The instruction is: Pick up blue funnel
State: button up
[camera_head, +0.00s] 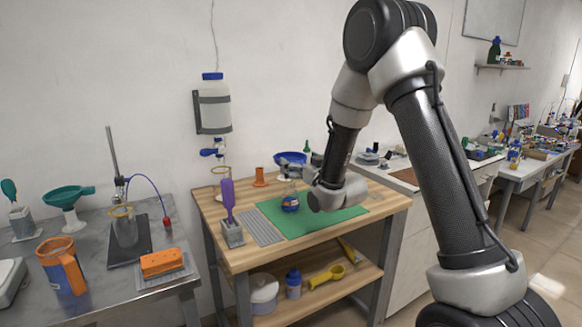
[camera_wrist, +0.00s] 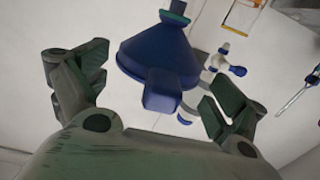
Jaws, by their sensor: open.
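The blue funnel (camera_head: 290,157) sits at the back of the wooden table, behind the green mat, and my gripper partly hides its lower part in the head view. In the wrist view the blue funnel (camera_wrist: 160,52) shows large, its wide cone tilted and a blue tab facing my gripper. My gripper (camera_head: 300,171) is close in front of the funnel, low over the back of the mat. In the wrist view my gripper (camera_wrist: 155,88) is open, with one finger on each side of the funnel's tab. I cannot tell whether a finger touches it.
A round flask with blue content (camera_head: 290,203) stands on the green mat (camera_head: 320,222) below my gripper. An orange piece (camera_head: 260,177) stands left of the funnel. A purple-handled brush (camera_head: 228,199) stands in a grey holder at the table's left front. The mat's right part is clear.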

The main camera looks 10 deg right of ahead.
grip_shut()
dwell(0.4)
jog(key=shift+r, duration=0.1)
